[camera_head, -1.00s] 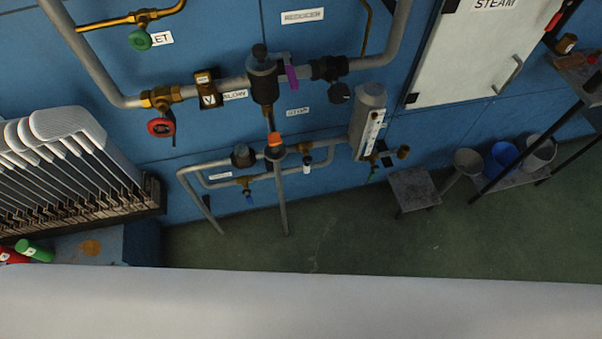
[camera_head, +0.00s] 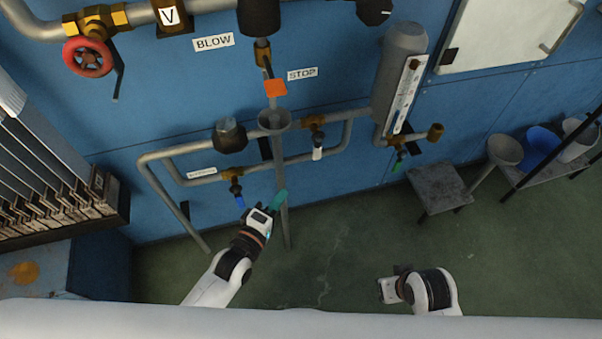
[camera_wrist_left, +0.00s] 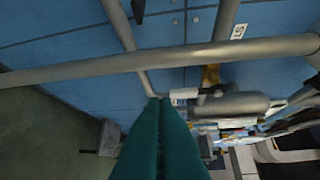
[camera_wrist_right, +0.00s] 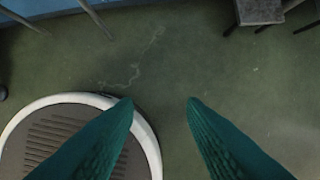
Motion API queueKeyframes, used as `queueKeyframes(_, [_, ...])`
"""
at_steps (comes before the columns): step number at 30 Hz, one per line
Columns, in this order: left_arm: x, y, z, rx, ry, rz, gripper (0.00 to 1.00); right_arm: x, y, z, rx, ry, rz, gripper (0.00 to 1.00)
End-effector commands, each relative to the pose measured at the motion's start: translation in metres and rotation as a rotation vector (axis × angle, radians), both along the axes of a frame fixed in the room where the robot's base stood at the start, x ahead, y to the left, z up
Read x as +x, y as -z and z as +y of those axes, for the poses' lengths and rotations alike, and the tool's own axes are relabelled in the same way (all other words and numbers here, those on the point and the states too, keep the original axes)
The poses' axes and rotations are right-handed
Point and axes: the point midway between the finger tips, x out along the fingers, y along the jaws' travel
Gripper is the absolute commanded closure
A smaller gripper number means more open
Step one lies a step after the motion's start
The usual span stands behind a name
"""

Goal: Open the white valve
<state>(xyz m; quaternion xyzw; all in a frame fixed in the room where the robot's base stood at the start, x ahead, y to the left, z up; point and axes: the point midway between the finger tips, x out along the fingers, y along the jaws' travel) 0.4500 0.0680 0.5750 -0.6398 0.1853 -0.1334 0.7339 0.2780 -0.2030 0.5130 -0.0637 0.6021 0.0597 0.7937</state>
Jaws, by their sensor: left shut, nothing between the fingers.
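The white valve handle (camera_head: 317,153) hangs down from a brass valve body (camera_head: 313,122) on the lower grey pipework. In the left wrist view a white handle (camera_wrist_left: 184,95) shows just beyond and right of my fingertips. My left gripper (camera_head: 279,199) is shut and empty, below and left of the white handle in the head view and apart from it there. Its teal fingers (camera_wrist_left: 159,104) lie together in the left wrist view. My right gripper (camera_wrist_right: 160,101) is open and empty over the floor. In the head view its wrist (camera_head: 405,288) shows at lower right.
A blue-handled valve (camera_head: 239,200) hangs just left of my left gripper. A grey funnel (camera_head: 273,119) tops the vertical pipe. A green-handled valve (camera_head: 398,163) is under the grey cylinder (camera_head: 402,50). A stool (camera_head: 439,187) and buckets (camera_head: 541,146) stand right. The middle floor is clear.

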Motion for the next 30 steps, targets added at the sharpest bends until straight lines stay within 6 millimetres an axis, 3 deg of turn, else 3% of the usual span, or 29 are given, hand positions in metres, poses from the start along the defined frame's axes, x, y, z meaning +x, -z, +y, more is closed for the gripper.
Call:
queueKeyframes(7, [0.002,-0.020,-0.011,-0.145,0.016,-0.040,1.00,-0.004,-0.011,-0.001,0.000,0.002,-0.013,0.63])
queueKeyframes(19, [0.005,-0.021,-0.012,-0.149,0.015,-0.041,1.00,-0.004,-0.014,-0.001,0.000,0.002,-0.016,0.63])
queueKeyframes(23, [0.018,-0.021,-0.018,-0.148,0.015,-0.042,1.00,-0.005,-0.023,-0.001,0.001,0.002,-0.022,0.63])
queueKeyframes(30, [0.058,-0.020,-0.039,-0.148,0.015,-0.044,1.00,-0.014,-0.050,-0.003,0.002,0.004,-0.037,0.63])
